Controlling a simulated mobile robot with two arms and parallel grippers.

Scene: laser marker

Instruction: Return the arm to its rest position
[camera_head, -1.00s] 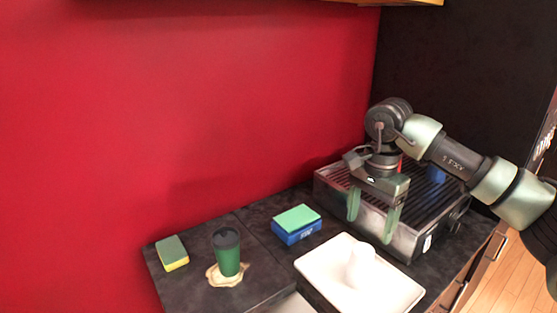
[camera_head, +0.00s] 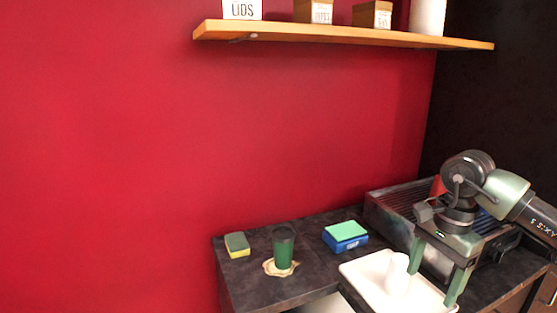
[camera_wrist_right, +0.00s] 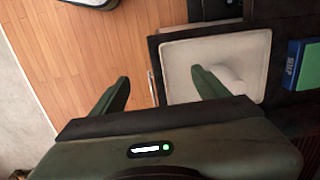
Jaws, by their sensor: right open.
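My right gripper (camera_head: 433,285) is open, with nothing between its two green fingers. In the head view it hangs pointing down over the right side of the white tray (camera_head: 362,279), in front of the ribbed metal machine (camera_head: 385,212). In the right wrist view its fingers (camera_wrist_right: 163,92) are spread apart, one in front of the tray (camera_wrist_right: 186,61) and the other in front of the wood floor (camera_wrist_right: 60,45). My left gripper is not in view.
A wooden shelf (camera_head: 340,37) holds labelled boxes above.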

